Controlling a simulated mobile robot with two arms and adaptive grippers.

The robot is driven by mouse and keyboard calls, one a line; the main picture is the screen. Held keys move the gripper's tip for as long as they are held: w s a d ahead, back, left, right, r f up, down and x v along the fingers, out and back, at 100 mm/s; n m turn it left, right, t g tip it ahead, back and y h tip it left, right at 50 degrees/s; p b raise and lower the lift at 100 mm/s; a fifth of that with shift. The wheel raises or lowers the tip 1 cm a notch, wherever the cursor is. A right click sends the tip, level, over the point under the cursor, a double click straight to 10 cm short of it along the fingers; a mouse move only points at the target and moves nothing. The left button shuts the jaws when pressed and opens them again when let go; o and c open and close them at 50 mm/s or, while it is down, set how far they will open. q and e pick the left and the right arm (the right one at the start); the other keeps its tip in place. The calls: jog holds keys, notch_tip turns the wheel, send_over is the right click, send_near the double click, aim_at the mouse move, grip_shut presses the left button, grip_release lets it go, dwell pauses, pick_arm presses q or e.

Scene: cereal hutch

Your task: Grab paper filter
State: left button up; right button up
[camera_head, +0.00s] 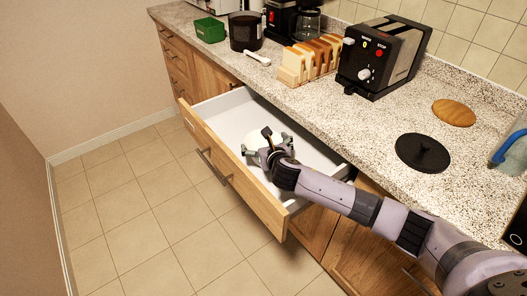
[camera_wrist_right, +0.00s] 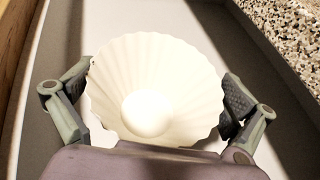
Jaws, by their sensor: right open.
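The paper filter (camera_wrist_right: 150,75) is a cream-white, fluted cup with a round flat bottom, seen in the right wrist view. It lies in the open drawer (camera_head: 228,118), and in the head view only a pale part of it (camera_head: 256,141) shows behind my gripper. My right gripper (camera_head: 267,147) is down in the drawer, open, with a finger on each side of the filter. In the right wrist view the fingers (camera_wrist_right: 157,88) stand beside its left and right rims. The left finger is very near the rim, and I cannot tell whether it touches. My left gripper is in neither view.
The drawer's wooden front (camera_head: 225,168) and white walls surround my gripper. The speckled counter (camera_head: 350,118) above holds a toast rack (camera_head: 308,62), a black toaster (camera_head: 382,55), a dark pot (camera_head: 245,32) and a black disc (camera_head: 422,153). The tiled floor (camera_head: 130,200) is clear.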

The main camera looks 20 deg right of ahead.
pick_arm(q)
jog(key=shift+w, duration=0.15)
pick_arm(e)
jog(key=shift+c, duration=0.4)
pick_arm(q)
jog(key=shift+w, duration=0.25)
pick_arm(e)
jog(key=shift+c, duration=1.3)
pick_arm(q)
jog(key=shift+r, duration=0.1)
pick_arm(e)
jog(key=shift+r, duration=0.15)
